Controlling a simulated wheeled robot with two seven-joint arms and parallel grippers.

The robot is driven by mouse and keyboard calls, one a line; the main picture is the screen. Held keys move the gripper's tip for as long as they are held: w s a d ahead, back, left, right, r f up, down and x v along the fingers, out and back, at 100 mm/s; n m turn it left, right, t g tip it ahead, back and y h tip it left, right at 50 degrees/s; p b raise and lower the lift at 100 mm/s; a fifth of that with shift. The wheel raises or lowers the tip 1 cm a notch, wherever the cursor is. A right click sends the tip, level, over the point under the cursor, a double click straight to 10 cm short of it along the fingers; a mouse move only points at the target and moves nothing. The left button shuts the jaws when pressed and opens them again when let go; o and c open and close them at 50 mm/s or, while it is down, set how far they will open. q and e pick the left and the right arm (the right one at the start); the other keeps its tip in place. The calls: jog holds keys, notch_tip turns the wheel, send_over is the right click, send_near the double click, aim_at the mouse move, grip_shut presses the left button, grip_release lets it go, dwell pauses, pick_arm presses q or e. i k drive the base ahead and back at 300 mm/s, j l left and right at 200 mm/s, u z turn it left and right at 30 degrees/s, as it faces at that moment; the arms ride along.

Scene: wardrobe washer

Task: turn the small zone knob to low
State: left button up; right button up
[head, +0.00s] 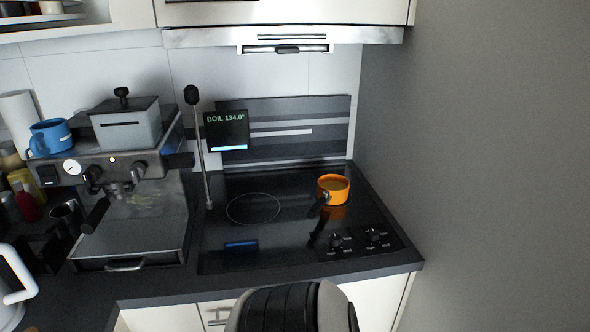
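Two small black knobs sit at the front right of the black cooktop (270,258), a left knob (336,241) and a right knob (373,235). Each has tiny pale markings beside it, too small to read, and I cannot tell which knob is for the small zone or where either points. An orange pot (333,190) with a dark handle stands at the cooktop's right, behind the knobs. Part of my arm shows at the bottom centre, in front of the counter. Neither gripper's fingers are in view.
A display (227,131) behind the cooktop reads "BOIL 134.0°". A thin upright stand (202,150) is at the cooktop's left. An espresso machine (125,215) stands left of it. A grey wall (480,150) bounds the right. The cooktop's front middle is clear.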

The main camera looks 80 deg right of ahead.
aim_at(374, 234)
jog(key=z, duration=2.75)
jog(key=k+l+u, duration=0.1)
jog(key=l+u, duration=0.2)
jog(key=u, duration=0.15)
jog(key=k+l+u, duration=0.15)
jog(key=u, duration=0.35)
jog(key=k+l, duration=0.05)
jog(key=l, duration=0.05)
